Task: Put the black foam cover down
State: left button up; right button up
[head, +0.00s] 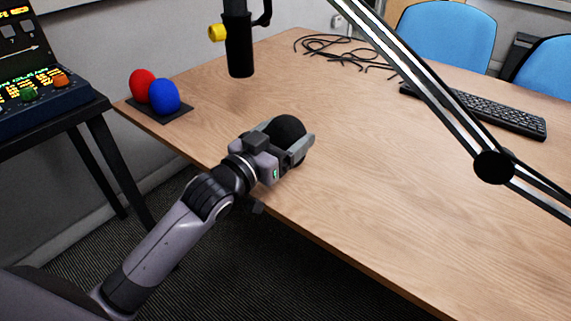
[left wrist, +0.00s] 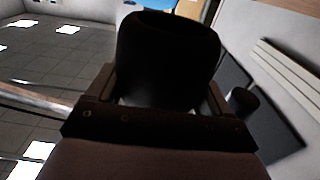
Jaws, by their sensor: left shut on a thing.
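My left gripper (head: 301,146) is shut on the black foam cover (head: 287,129), near the table's left edge in the head view. The cover shows as a rounded black shape between the fingers. In the left wrist view the cover (left wrist: 168,55) fills the space between the fingers, with an opening at its far end. I cannot tell whether the cover touches the table. A red foam cover (head: 142,84) and a blue foam cover (head: 164,96) stand on a dark pad (head: 176,116) at the table's back left corner. My right gripper is not in view.
Loose black cables (head: 335,45) and a keyboard (head: 490,112) lie at the back. The table (head: 400,210) is clear in front and to the right.

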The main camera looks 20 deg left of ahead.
pick_arm(q)
notch_tip(320, 180, down, 5)
jog(key=shift+f+b, duration=0.2)
jog(key=shift+b, duration=0.5)
jog(key=shift+f, duration=0.15)
jog(key=shift+f, duration=0.15)
jog(key=o, duration=0.9)
jog(key=shift+r, duration=0.2)
jog(key=p+v, duration=0.1)
jog(key=v, duration=1.1)
jog(key=s+f+n+g+y, duration=0.1)
jog(key=s+f+g, duration=0.2)
jog(key=s+f, duration=0.3)
jog(key=s+f+g+y, duration=0.2)
jog(key=s+f+g, duration=0.2)
jog(key=f, duration=1.1)
jog(key=shift+s+d+n+y, duration=0.3)
jog(key=shift+s+d+n, duration=0.1)
jog(key=shift+s, duration=0.8)
